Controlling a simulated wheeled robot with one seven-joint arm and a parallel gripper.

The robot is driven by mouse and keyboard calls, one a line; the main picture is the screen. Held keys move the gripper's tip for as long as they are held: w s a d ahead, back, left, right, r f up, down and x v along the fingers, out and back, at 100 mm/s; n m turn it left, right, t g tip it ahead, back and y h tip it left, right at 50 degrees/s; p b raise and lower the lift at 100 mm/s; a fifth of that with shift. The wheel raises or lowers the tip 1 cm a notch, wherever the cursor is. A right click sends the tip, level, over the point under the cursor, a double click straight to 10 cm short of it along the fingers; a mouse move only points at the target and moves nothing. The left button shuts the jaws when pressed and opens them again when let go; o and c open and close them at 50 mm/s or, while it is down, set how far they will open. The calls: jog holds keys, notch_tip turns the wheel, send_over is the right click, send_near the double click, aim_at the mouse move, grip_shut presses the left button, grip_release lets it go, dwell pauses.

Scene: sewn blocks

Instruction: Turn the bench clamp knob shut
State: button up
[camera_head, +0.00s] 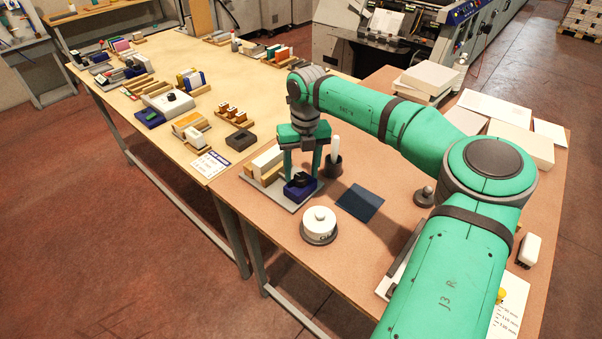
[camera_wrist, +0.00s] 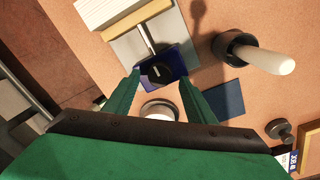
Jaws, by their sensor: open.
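The bench clamp's black knob (camera_head: 301,180) sits on a dark blue block at the front of a grey base plate (camera_head: 284,200). In the wrist view the round knob (camera_wrist: 159,72) faces me, and a thin metal rod (camera_wrist: 147,36) runs from the blue block toward a pale stack and wooden bar. My gripper (camera_head: 302,172) points down over the blue block, its green fingers apart on either side of the knob. In the wrist view the fingertips (camera_wrist: 160,78) reach the blue block's sides; I cannot tell whether they touch. Nothing is held between them.
A white round lidded pot (camera_head: 319,222) stands just in front of the clamp. A dark cup (camera_head: 333,167) with a pale upright handle stands close to its right. A dark blue square (camera_head: 360,202) lies flat nearby. The wooden table (camera_head: 160,75) beyond holds many small blocks.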

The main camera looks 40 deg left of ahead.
aim_at(303, 177)
notch_tip(303, 177, up, 9)
jog(key=shift+d, duration=0.15)
